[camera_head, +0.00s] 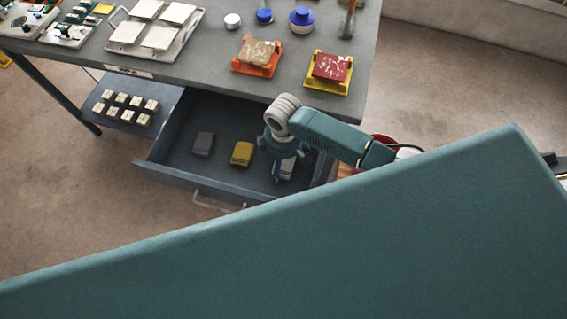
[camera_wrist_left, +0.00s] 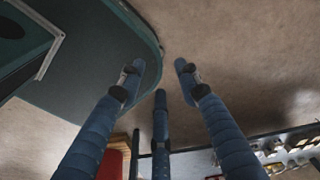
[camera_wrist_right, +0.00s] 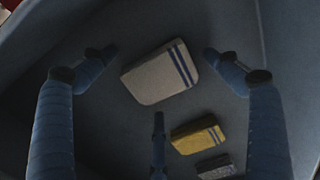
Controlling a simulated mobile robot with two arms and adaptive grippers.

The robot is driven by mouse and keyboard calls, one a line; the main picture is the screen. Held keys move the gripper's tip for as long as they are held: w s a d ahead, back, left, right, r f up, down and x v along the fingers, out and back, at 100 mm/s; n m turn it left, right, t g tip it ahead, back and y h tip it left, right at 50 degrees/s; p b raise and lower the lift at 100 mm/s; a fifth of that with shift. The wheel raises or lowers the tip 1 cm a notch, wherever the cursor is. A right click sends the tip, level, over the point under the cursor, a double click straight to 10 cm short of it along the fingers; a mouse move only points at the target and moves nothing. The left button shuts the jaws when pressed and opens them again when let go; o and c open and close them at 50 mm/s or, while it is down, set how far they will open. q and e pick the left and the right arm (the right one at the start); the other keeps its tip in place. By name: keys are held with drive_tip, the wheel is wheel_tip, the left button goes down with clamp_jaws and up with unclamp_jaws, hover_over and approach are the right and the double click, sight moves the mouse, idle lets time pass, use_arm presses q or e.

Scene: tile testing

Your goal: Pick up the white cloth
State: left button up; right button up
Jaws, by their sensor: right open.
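The white cloth (camera_wrist_right: 155,72) is a folded pad with blue stripes near one end, lying on the floor of the open drawer (camera_head: 172,168). In the head view the white cloth (camera_head: 286,168) is partly hidden by my right gripper (camera_head: 284,155), which reaches down into the drawer's right part. In the right wrist view my right gripper (camera_wrist_right: 160,60) is open and empty, with its fingers spread around the cloth's outline; I cannot tell the height between them. My left gripper (camera_wrist_left: 160,72) is open and empty, away from the drawer.
A yellow cloth (camera_head: 242,153) and a grey cloth (camera_head: 203,143) lie left of the white one. The drawer walls stand close around my right gripper. The workbench (camera_head: 200,72) above holds tiles, trays and jars. Bare floor (camera_head: 60,210) lies in front.

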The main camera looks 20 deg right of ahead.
sight(284, 163)
drive_tip(key=c, duration=1.3)
drive_tip(key=shift+r, duration=0.15)
wheel_tip(284, 163, up, 20)
drive_tip(key=shift+f+b, duration=0.1)
drive_tip(key=shift+b, duration=0.55)
